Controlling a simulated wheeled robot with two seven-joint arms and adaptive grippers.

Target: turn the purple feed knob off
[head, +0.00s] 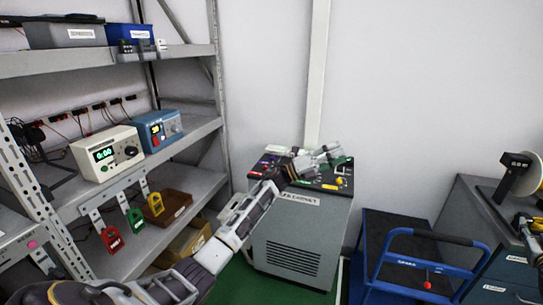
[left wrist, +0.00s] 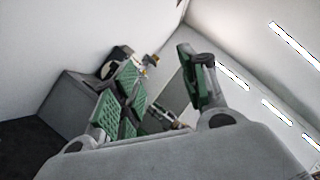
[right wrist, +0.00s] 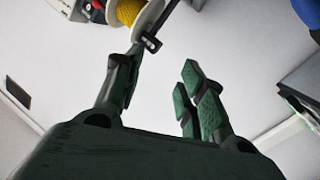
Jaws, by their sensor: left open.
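A grey cabinet (head: 298,240) stands on the floor at the middle of the head view, with a dark control panel on top. A small purple patch (head: 268,161) shows at the panel's left side; I cannot make out whether it is the feed knob or how it is turned. My left gripper (head: 334,157) is over the panel, to the right of the purple patch and apart from it. Its fingers stand apart in the left wrist view (left wrist: 160,95), with nothing between them. My right gripper (right wrist: 160,85) is open and empty in the right wrist view.
A shelf rack (head: 190,130) on the left holds a white meter (head: 106,154), a blue meter (head: 158,131) and coloured tags. A blue cart (head: 425,262) stands right of the cabinet. A grey drawer unit (head: 480,225) bears a spool (head: 520,177).

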